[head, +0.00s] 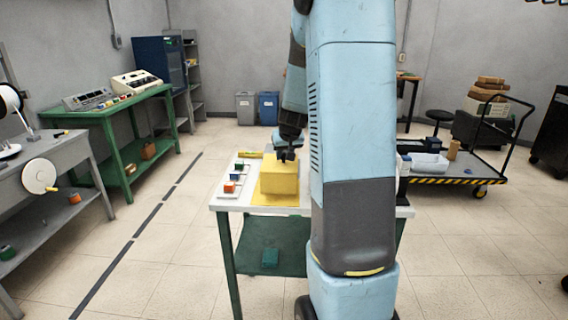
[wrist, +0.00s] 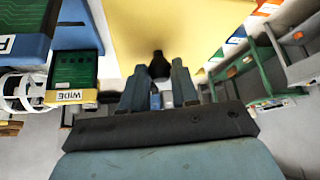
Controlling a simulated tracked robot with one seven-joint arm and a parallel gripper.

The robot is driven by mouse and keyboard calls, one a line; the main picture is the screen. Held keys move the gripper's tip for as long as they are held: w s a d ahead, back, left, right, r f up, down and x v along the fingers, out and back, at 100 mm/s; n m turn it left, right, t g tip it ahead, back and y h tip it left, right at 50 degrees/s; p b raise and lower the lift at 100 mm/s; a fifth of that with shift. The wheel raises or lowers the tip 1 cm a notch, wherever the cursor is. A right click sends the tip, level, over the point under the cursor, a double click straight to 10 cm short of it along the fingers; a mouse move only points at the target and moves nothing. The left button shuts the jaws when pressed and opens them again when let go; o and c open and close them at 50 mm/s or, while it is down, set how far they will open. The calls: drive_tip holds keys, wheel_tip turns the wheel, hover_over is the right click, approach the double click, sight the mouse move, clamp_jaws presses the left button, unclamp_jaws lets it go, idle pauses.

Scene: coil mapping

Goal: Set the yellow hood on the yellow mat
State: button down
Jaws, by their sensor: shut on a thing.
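The yellow hood (head: 278,178) is a box-like cover at the white-topped table, over the yellow mat (head: 268,200). Whether the hood's bottom touches the mat is hard to tell. My gripper (head: 287,157) is right above the hood, pointing down, and shut on its black knob. In the wrist view my gripper (wrist: 158,70) has the dark knob (wrist: 159,66) between its fingertips, and the yellow hood (wrist: 180,28) fills the upper middle. My arm hides the table's right part in the head view.
In the wrist view, a block marked WIDE (wrist: 70,97) and a blue box (wrist: 22,35) are close on the left.

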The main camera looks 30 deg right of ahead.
sight(284, 160)
drive_tip(key=shift+x, duration=0.75)
drive_tip(key=shift+f, duration=1.4)
drive_tip(key=c, duration=0.8)
unclamp_jaws()
drive_tip(key=shift+c, duration=0.2)
drive_tip(key=v, duration=1.2)
drive_tip(key=s+a+r+n+y, duration=0.1)
drive_tip(key=s+a+r, duration=0.3)
drive_tip(key=s+a, duration=0.25)
drive_tip(key=s+a+r+n, duration=0.1)
drive_tip(key=s+a+r, duration=0.2)
drive_tip(key=s+a, duration=0.7)
drive_tip(key=s, duration=0.3)
drive_tip(key=s+a+r+n, duration=0.1)
drive_tip(key=s+a, duration=0.2)
drive_tip(key=s, duration=0.4)
drive_tip(key=shift+a+r+g+y, duration=0.25)
drive_tip(key=shift+a+g+y, duration=0.15)
